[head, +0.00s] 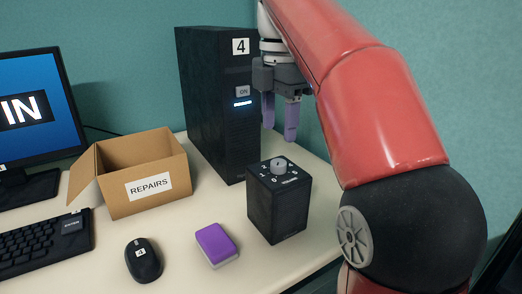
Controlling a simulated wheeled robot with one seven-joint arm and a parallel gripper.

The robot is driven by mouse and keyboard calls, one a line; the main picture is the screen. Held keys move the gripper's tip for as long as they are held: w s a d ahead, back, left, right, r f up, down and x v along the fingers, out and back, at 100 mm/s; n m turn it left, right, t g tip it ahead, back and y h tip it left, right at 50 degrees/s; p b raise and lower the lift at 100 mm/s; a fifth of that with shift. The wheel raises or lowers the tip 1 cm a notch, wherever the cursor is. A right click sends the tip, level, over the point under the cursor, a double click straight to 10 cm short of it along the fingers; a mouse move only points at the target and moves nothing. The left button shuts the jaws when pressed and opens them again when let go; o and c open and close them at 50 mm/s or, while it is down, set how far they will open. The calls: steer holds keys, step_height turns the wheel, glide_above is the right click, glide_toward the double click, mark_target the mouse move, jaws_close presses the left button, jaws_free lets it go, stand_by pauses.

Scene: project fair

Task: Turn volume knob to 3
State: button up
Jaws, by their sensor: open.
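The volume knob (278,163) is a small grey dial on top of a black speaker box (276,213). White numbers are printed around it, and they are too small to read surely, as is the knob's pointer direction. The box stands upright near the table's right edge. My gripper (280,138) hangs above and just behind the knob in the picture, with two purple fingers pointing down. The fingers are apart, empty and not touching the knob.
A black computer tower (212,110) labelled 4 stands behind the speaker. A cardboard box (140,175) marked REPAIRS, a purple-and-grey block (216,243), a mouse (142,261), a keyboard (40,247) and a monitor (35,112) occupy the left. Bare table (190,222) lies between them.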

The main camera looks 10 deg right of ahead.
mark_target(279, 162)
step_height(279, 162, down, 7)
steer(key=shift+f, duration=0.15)
steer(key=shift+c, duration=0.4)
steer(key=shift+s, duration=0.1)
steer(key=c, duration=0.9)
